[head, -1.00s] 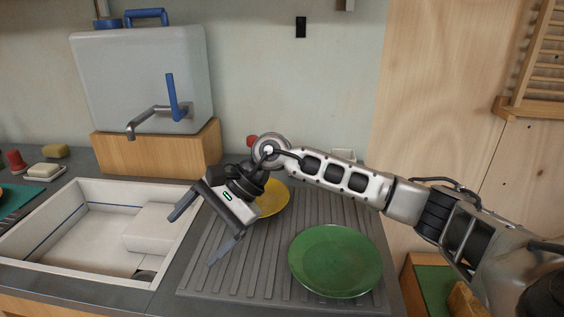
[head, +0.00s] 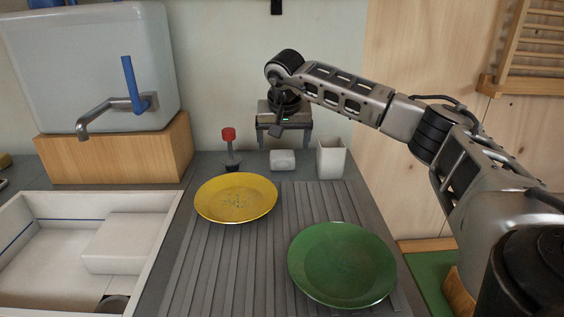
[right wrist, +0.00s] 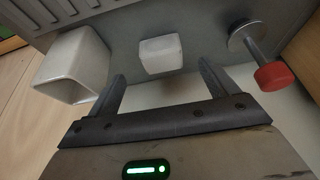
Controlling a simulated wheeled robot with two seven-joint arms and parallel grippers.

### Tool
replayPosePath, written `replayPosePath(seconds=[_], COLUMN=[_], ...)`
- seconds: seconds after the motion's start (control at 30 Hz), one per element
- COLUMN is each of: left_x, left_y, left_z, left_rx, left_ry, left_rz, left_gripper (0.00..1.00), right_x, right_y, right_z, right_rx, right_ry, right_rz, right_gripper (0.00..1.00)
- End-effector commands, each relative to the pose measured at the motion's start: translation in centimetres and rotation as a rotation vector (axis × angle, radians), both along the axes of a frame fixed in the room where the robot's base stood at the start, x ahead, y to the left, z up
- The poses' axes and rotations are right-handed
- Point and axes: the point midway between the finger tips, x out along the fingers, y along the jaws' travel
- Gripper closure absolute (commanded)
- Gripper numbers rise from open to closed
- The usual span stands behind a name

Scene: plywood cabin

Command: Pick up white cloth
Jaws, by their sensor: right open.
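A small white folded cloth (head: 283,160) lies on the counter at the back, between a red-topped object and a white cup. It also shows in the right wrist view (right wrist: 161,54), just beyond the fingertips and roughly centred between them. My right gripper (head: 285,142) is open and empty, pointing down above and behind the cloth near the wall. Its two spread fingers also show in the right wrist view (right wrist: 163,72). The gripper does not appear to touch the cloth. My left gripper is not in view.
A white cup (head: 331,158) stands close right of the cloth, and a red-topped object (head: 230,150) stands to its left. A yellow plate (head: 236,198) and a green plate (head: 342,265) lie on the ribbed drainboard (head: 240,270). The sink (head: 150,245) is at left.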

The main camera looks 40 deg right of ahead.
Motion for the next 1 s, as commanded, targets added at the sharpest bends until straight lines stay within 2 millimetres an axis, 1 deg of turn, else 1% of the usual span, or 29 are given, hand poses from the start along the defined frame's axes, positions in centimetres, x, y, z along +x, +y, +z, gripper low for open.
replayPosePath(seconds=[0.03, 0.17, 0.27, 0.4, 0.5, 0.63, 0.83, 0.87, 0.9, 0.97, 1.0], left_x=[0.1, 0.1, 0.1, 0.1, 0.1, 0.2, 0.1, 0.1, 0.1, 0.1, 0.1], left_y=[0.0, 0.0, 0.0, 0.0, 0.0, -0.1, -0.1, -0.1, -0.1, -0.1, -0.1], left_z=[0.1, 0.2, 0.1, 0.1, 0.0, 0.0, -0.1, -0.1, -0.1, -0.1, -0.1], left_rx=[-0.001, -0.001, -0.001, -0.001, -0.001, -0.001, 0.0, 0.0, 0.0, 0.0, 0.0], left_ry=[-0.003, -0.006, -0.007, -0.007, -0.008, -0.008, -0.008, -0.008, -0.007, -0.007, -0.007], left_rz=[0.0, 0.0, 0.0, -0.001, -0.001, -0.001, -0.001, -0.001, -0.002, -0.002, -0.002], left_gripper=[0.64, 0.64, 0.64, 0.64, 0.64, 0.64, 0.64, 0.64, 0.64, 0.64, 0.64], right_x=[0.1, 0.4, 0.6, 1.0, 1.4, 1.7, 1.7, 1.7, 1.7, 1.7, 1.7], right_y=[-0.1, -0.3, -0.4, -0.7, -1.0, -1.2, -1.2, -1.2, -1.2, -1.2, -1.2], right_z=[-0.6, -1.3, -2.2, -4.3, -5.6, -6.2, -6.2, -6.2, -6.2, -6.2, -6.2], right_rx=[0.0, 0.0, 0.0, 0.001, 0.001, 0.001, 0.001, 0.001, 0.001, 0.001, 0.001], right_ry=[0.003, 0.0, 0.002, 0.003, 0.003, 0.0, -0.001, -0.001, -0.001, -0.001, -0.001], right_rz=[0.0, 0.001, 0.001, -0.001, 0.0, 0.001, 0.0, 0.0, 0.0, 0.0, 0.0], right_gripper=[0.15, 0.15, 0.15, 0.15, 0.15, 0.15, 0.15, 0.2, 0.31, 0.48, 0.59])
